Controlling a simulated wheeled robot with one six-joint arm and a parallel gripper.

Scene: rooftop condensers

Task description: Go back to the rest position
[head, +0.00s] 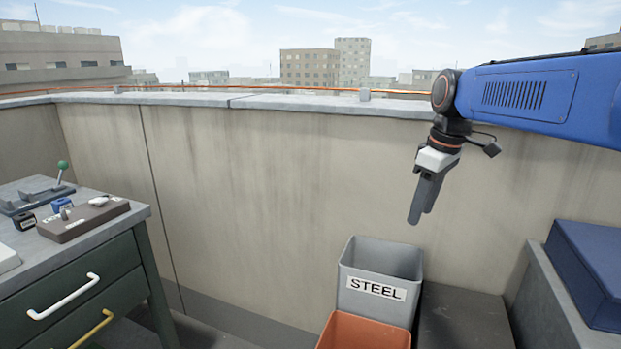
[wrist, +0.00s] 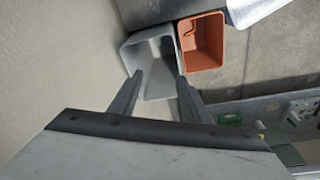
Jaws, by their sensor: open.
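My gripper (head: 420,215) hangs pointing down from the end of my blue arm, at the right of the head view. It is above the grey bin labelled STEEL (head: 358,262) and apart from it. In the wrist view my gripper (wrist: 160,82) has its two fingers spread with nothing held between them. The grey bin (wrist: 130,55) lies beyond the fingertips there. The part of its inside that shows looks empty, but the fingers hide some of it.
A workbench (head: 85,262) with drawers and small parts is at left. A blue case (head: 590,265) is at right. A parapet wall (head: 250,190) runs behind.

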